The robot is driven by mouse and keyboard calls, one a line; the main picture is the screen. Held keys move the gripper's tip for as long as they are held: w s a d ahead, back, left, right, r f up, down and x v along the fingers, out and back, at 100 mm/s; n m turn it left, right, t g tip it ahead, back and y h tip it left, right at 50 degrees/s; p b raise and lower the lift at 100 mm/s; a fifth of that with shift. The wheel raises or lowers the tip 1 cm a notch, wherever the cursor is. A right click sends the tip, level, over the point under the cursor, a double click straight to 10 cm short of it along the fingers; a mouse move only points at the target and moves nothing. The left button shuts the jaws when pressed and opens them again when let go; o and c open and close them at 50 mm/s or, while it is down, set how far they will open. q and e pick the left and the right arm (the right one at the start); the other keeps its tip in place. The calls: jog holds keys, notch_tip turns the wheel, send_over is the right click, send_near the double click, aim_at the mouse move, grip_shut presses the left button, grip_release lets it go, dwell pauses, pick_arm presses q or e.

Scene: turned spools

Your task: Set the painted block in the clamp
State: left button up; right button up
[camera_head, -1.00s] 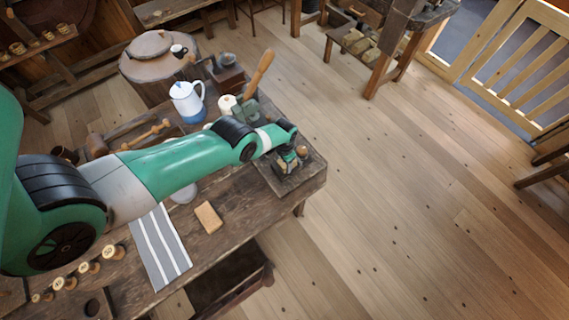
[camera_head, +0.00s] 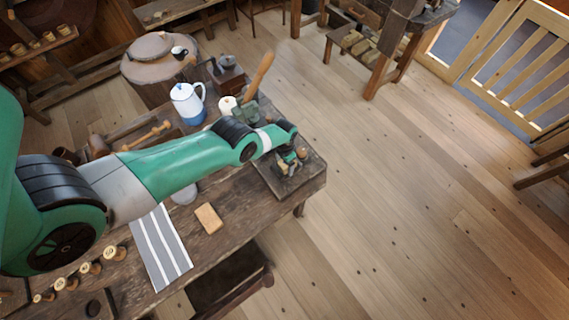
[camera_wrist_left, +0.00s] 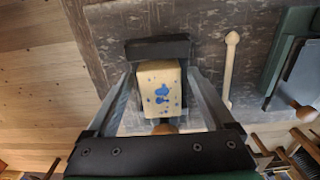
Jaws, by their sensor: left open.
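The painted block (camera_wrist_left: 160,88), pale wood with blue blotches, shows in the left wrist view between the fingers of my left gripper (camera_wrist_left: 160,74). The fingers stand apart on either side of it, with a gap visible at each side. The dark jaw of the clamp (camera_wrist_left: 158,47) is just beyond the block, and a round wooden knob (camera_wrist_left: 163,128) shows on the near side. The block appears to sit at the clamp; its underside is hidden. In the head view my left gripper (camera_head: 288,158) is over the clamp area at the bench's right end, where details are small.
A blue-and-white pot (camera_head: 187,103) and a wooden-handled tool (camera_head: 259,75) stand behind my arm. A striped mat (camera_head: 160,249) and a small wooden piece (camera_head: 209,218) lie on the bench (camera_head: 235,212). Several turned spools line its front left. A pale rod (camera_wrist_left: 229,70) lies beside the clamp.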

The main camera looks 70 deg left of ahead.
notch_tip(320, 180, up, 11)
jog(key=p, duration=1)
